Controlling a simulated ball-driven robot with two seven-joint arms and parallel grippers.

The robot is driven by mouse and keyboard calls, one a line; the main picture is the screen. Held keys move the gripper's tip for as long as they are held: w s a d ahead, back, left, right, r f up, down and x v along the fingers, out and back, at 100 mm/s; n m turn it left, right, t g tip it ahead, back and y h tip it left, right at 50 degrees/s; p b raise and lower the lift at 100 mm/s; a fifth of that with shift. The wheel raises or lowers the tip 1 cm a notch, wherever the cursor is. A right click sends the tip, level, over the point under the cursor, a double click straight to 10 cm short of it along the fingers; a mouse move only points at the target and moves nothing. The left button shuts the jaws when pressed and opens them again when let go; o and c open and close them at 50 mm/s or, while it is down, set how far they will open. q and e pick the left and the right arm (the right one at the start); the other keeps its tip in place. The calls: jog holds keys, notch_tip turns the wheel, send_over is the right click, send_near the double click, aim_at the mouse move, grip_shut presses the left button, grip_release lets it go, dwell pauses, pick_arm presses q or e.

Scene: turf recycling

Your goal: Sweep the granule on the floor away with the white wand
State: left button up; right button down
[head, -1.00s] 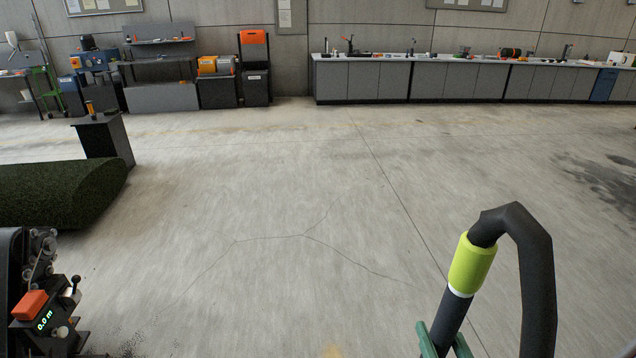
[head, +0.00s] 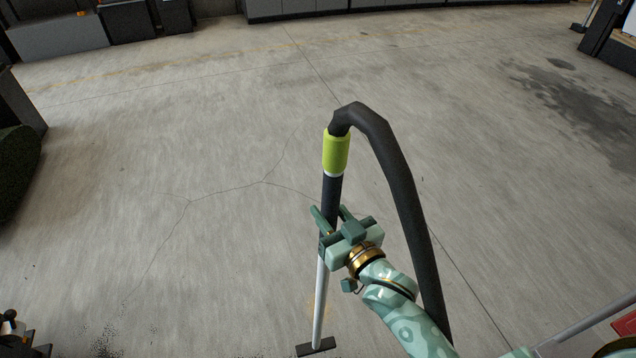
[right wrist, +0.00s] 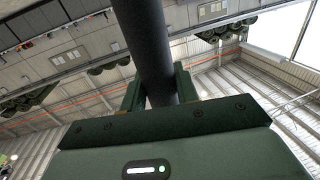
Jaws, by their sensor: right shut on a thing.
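The white wand (head: 319,290) stands nearly upright in the head view, with a black grip, a lime collar (head: 336,153) and a black hose (head: 398,180) arching down to the right. Its flat black nozzle (head: 316,347) is low in the picture, at or close to the floor. My right gripper (head: 328,218) is shut on the wand's black grip. The right wrist view shows the black tube (right wrist: 145,45) between the fingers (right wrist: 160,90). Dark granule (head: 100,340) lies scattered on the floor at the lower left, left of the nozzle. My left gripper is out of view.
Open concrete floor (head: 200,150) surrounds the wand. A turf roll (head: 18,165) is at the left edge, and part of a dark machine (head: 15,335) shows at the lower left. Cabinets (head: 290,8) line the back. A dark stain (head: 575,105) marks the floor at the right.

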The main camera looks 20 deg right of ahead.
jog(key=w+f+n+y+b, duration=0.1)
jog(key=w+f+b, duration=0.2)
jog(key=w+f, duration=0.2)
jog(key=w, duration=0.2)
jog(key=shift+w+f, duration=0.15)
jog(key=shift+w, duration=0.25)
jog(key=shift+d, duration=0.1)
